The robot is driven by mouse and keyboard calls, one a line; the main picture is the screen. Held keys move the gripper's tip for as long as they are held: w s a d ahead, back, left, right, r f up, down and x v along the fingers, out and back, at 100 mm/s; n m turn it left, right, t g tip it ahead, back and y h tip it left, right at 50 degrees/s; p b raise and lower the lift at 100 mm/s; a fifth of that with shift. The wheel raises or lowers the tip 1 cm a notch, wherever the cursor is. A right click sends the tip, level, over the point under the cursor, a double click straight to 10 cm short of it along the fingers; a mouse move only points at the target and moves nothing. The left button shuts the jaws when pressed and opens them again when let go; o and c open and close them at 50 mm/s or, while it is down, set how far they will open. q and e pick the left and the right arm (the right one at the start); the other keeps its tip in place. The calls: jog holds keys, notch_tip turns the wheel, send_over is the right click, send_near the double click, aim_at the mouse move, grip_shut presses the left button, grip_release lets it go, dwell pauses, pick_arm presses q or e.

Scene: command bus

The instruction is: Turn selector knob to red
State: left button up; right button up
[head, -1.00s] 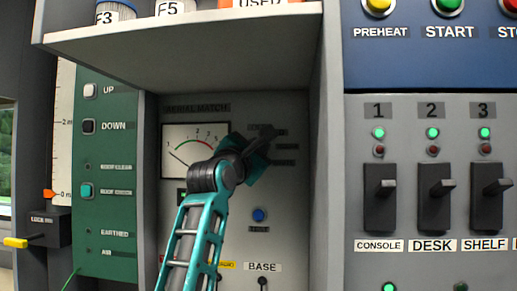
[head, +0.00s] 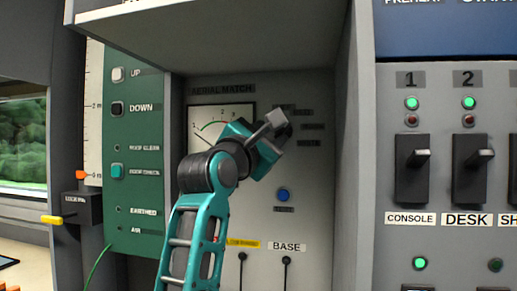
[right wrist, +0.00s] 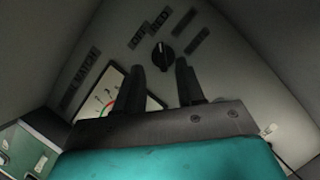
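The selector knob (right wrist: 163,56) is black and round with a pale pointer mark, set in the grey panel. In the right wrist view its mark points roughly up the picture, and small labels fan around it. One label (right wrist: 158,22) seems to read RED. My right gripper (right wrist: 161,68) is open, with a dark finger on each side of the knob's line and nothing between them; contact with the knob cannot be told. In the head view my right gripper (head: 272,127) is in front of the knob and hides it. My left gripper is not in view.
A dial gauge (head: 207,118) is left of the knob and a blue button (head: 283,195) below it. The recess has a shelf (head: 215,40) above and a side wall (head: 352,170) at right. Black switches (head: 412,170) stand beyond that wall. A green panel (head: 140,190) is at left.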

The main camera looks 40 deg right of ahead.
jog(key=shift+b+v, duration=0.3)
jog(key=shift+v, duration=2.35)
